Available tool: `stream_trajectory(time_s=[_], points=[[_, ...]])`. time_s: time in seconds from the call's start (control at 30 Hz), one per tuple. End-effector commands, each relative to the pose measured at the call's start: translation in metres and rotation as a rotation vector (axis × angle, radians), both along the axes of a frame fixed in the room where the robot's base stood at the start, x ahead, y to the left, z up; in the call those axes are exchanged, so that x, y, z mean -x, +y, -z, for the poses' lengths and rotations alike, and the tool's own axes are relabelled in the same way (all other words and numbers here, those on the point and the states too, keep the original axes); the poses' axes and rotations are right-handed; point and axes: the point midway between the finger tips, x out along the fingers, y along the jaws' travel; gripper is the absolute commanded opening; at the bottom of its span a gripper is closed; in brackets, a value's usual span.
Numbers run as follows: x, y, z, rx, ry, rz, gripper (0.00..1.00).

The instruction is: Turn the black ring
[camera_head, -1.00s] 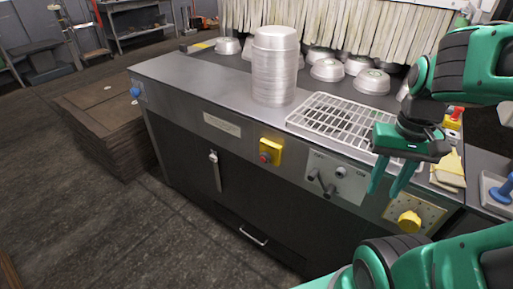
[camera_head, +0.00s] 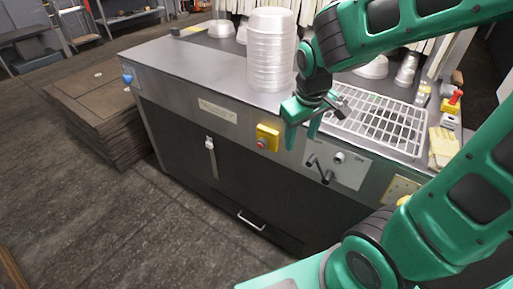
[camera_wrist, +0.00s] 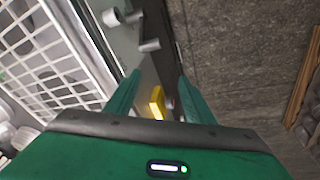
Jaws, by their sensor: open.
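A pale control panel (camera_head: 338,166) on the machine's front holds a small round knob (camera_head: 339,157) and dark handles (camera_head: 325,175). A ring around a knob is too small to make out clearly. My gripper (camera_head: 301,136) is open and empty, fingers down, in front of the machine's top edge, between the yellow switch box (camera_head: 268,137) and the panel. In the wrist view, my open fingers (camera_wrist: 159,80) point toward the front face. The grey knobs (camera_wrist: 150,45) show beyond the fingertips, and the yellow box (camera_wrist: 156,103) shows between the fingers.
A white wire rack (camera_head: 385,125) lies to the right. A yellow cloth (camera_head: 442,146) and a red button (camera_head: 455,97) are farther right. The floor (camera_head: 120,220) in front is clear.

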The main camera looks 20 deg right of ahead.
Motion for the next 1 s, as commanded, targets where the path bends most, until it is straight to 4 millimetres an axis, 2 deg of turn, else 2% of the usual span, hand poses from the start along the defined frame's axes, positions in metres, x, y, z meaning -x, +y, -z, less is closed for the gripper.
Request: stream_trajectory(time_s=[0.03, 0.13, 0.5, 0.73, 1.0], points=[[-0.009, 0.012, 0.013, 0.033, 0.028, -0.072, 0.49], [-0.021, 0.024, 0.035, 0.113, 0.084, -0.194, 0.49], [-0.041, 0.043, 0.108, 0.493, 0.345, -0.603, 0.49], [-0.050, 0.058, 0.135, 0.781, 0.501, -0.852, 0.49], [-0.062, 0.089, 0.146, 1.170, 0.665, -1.106, 0.49]])
